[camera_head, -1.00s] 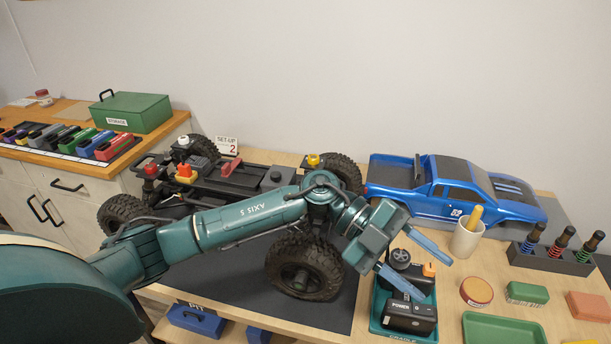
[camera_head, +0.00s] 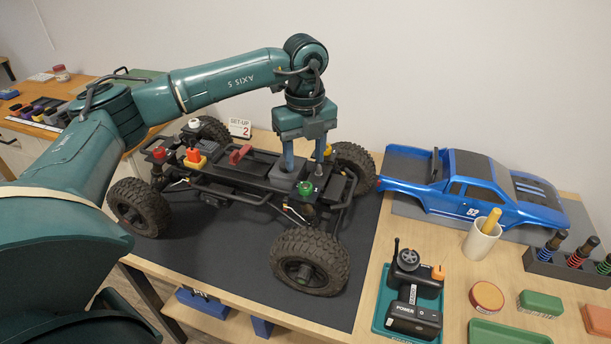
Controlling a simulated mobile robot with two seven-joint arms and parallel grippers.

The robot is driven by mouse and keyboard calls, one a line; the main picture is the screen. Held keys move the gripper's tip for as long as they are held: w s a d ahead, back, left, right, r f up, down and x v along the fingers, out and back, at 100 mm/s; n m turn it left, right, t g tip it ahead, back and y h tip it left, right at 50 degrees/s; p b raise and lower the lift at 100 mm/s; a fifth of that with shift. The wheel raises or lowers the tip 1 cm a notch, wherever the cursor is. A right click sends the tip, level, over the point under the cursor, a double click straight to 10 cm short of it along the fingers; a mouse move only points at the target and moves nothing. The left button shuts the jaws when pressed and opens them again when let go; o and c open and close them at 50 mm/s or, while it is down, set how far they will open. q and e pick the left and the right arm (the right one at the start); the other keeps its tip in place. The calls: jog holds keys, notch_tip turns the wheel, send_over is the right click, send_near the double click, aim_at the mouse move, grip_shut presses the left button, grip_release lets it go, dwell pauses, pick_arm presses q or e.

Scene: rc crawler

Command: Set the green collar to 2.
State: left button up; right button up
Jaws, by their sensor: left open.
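The green collar (camera_head: 305,188) sits on top of a shock tower at the near right corner of the crawler chassis (camera_head: 215,176). Its setting marks are too small to read. My left gripper (camera_head: 304,162) points straight down over the right end of the chassis, just behind the green collar in the picture. Its two fingers are apart with nothing seen held between them. A yellow collar (camera_head: 327,149) shows beside the right finger, partly hidden. A white set-up card (camera_head: 240,128) with a red 2 stands behind the chassis. My right gripper is out of view.
Red (camera_head: 158,153) and white (camera_head: 194,123) collars top the chassis's left corners. A blue truck body (camera_head: 470,190), a cup (camera_head: 481,240) and a transmitter in a green cradle (camera_head: 411,292) stand to the right. The dark mat (camera_head: 220,250) in front is clear.

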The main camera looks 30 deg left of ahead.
aim_at(305, 185)
pick_arm(q)
notch_tip(305, 185, down, 6)
jog(key=shift+r+p, duration=0.15)
jog(key=shift+p, duration=0.3)
jog(key=shift+f, duration=0.55)
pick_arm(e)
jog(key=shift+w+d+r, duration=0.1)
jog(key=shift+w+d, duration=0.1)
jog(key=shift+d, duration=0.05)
pick_arm(q)
jog(key=c, duration=1)
jog(key=shift+o, duration=0.2)
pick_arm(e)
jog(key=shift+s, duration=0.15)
